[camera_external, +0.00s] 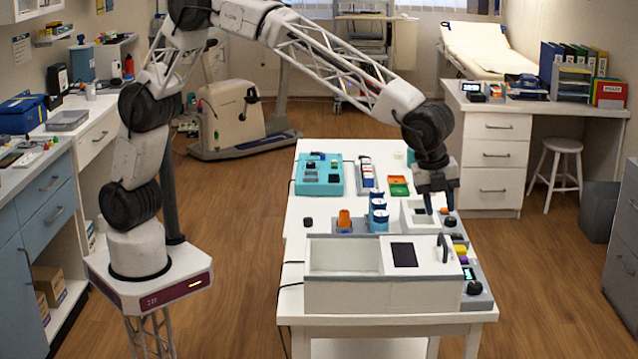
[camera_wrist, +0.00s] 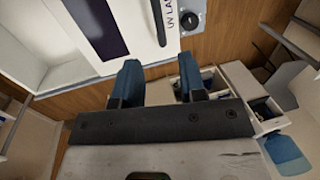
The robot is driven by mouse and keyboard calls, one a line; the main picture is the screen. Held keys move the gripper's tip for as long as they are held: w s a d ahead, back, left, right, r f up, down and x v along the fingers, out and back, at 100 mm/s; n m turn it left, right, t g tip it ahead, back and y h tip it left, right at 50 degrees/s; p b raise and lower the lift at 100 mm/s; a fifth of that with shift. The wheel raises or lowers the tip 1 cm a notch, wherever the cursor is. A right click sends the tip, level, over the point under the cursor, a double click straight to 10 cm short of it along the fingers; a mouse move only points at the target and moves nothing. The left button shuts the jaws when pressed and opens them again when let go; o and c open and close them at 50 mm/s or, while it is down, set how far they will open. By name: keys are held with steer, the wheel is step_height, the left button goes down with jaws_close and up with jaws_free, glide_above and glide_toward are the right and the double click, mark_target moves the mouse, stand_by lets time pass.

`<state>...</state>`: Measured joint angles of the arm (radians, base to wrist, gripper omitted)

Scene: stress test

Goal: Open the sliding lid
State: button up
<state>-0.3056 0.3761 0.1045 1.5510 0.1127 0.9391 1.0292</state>
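A white box (camera_external: 345,292) stands at the near side of the table. Its left compartment (camera_external: 343,257) is uncovered, and the lid (camera_external: 421,262) with a dark window covers the right part. An upright handle (camera_external: 443,247) is near the lid's right end. My gripper (camera_external: 437,207) is above and behind the handle, pointing down. In the wrist view the lid (camera_wrist: 72,8) and its handle (camera_wrist: 158,22) lie ahead of my gripper (camera_wrist: 158,80). The two blue fingers are apart with nothing between them; the handle is just beyond them, apparently not touched.
A small grey-white bin (camera_external: 413,216) is close under my gripper. A panel with coloured buttons (camera_external: 474,289) is right of the box. A teal case (camera_external: 319,175) lies farther back.

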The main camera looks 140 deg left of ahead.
mark_target(443, 240)
steer(key=shift+f, duration=0.15)
steer(key=shift+w+a+f, duration=0.15)
steer(key=shift+f, duration=1.1)
steer(key=shift+w+a+f, duration=0.2)
steer(key=shift+f, duration=1)
steer(key=shift+w+a+f, duration=0.15)
steer(key=shift+f, duration=1.1)
jaws_close()
